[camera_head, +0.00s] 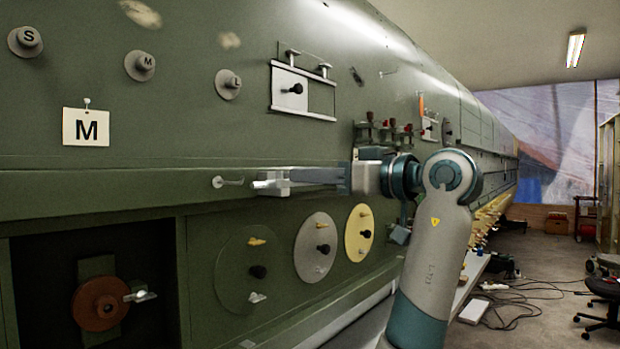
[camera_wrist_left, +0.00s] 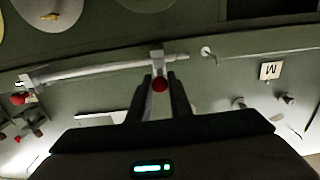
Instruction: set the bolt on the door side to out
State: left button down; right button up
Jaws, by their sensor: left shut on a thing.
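The bolt is a pale grey bar on the green fuselage side. In the wrist view the bolt bar (camera_wrist_left: 105,68) runs across the panel, with a cross piece and a red knob (camera_wrist_left: 160,85). My left gripper (camera_wrist_left: 160,92) has its two dark fingers on either side of the knob and is shut on it. In the head view the bolt's end (camera_head: 268,184) shows left of my left gripper (camera_head: 300,175); my fingers and wrist hide much of the rest. The bar's end lies close to a small hook (camera_head: 228,182), with a gap between. My right gripper is not in view.
An M tag (camera_head: 86,127) hangs at the left. Round knobs marked S, M and L (camera_head: 228,84) and a framed sliding plate (camera_head: 291,90) are above. Several red-topped levers (camera_head: 385,125) stand behind my wrist. Round discs (camera_head: 316,247) are below. Cables (camera_head: 535,295) lie on the floor.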

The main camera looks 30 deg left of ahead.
pick_arm(q)
jog(key=c, duration=1.7)
grip_release()
jog(key=shift+d, duration=0.1)
jog(key=shift+o, duration=0.3)
jog(key=shift+d, duration=0.15)
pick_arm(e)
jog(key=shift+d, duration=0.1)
